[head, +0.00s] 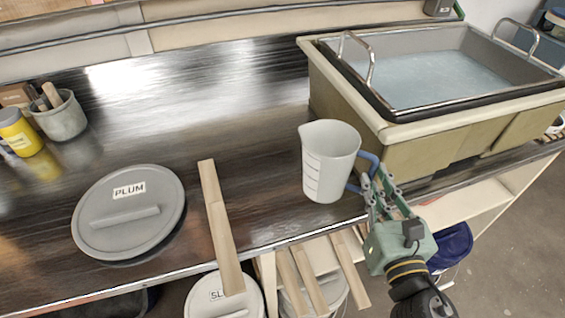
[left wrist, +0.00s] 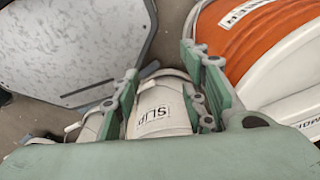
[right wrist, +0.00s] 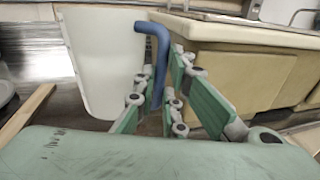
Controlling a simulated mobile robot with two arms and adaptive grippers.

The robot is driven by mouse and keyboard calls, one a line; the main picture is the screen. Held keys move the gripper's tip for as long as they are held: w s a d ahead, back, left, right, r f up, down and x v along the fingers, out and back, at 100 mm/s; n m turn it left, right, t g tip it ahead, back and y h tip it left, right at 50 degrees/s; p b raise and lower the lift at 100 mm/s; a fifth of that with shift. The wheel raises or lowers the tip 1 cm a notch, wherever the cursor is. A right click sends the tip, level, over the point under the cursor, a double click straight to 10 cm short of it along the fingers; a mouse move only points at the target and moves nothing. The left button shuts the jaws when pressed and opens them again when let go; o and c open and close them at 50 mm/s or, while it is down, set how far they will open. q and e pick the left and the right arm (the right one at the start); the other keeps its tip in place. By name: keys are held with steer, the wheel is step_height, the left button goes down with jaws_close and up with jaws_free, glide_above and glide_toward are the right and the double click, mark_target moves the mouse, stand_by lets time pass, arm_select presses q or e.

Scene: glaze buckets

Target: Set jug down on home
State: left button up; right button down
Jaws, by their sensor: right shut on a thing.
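The jug (head: 328,162) is pale grey-white with measuring marks and a blue handle. It is upright over the front part of the dark counter (head: 250,120), left of the sink-like basin. I cannot tell whether its base touches the counter. My right gripper (head: 372,190) is shut on the jug's blue handle. In the right wrist view the handle (right wrist: 155,55) runs down between the fingers (right wrist: 165,100), with the jug (right wrist: 100,60) to the left. My left gripper (left wrist: 170,85) is open and empty, away from the counter. No marked home spot can be made out.
A basin (head: 345,100) with metal handles stands close right of the jug. Wooden slats (head: 218,225) lie left of it, overhanging the front edge. A SLIP bucket (left wrist: 158,108) shows below my left gripper.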

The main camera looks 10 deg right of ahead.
mark_target(321, 180)
steer(key=w+a+f+b, duration=0.1)
steer(key=w+a+f, duration=0.1)
steer(key=w+a+f+b, duration=0.2)
steer(key=w+a, duration=0.1)
steer(key=w+a+f+b, duration=0.2)
steer(key=a, duration=0.1)
steer(key=shift+w, duration=0.4)
steer(key=shift+w+a+f, duration=0.1)
steer(key=shift+f, duration=0.05)
step_height(321, 180, down, 4)
steer(key=shift+r+b, duration=0.2)
steer(key=shift+b, duration=0.45)
arm_select(q)
step_height(321, 180, down, 6)
steer(key=s, duration=0.2)
steer(key=shift+s, duration=0.4)
arm_select(e)
steer(key=shift+f, duration=0.15)
steer(key=shift+f, duration=0.15)
steer(key=c, duration=1.8)
jaws_free()
steer(key=shift+c, duration=0.2)
arm_select(q)
steer(key=shift+w+f, duration=0.1)
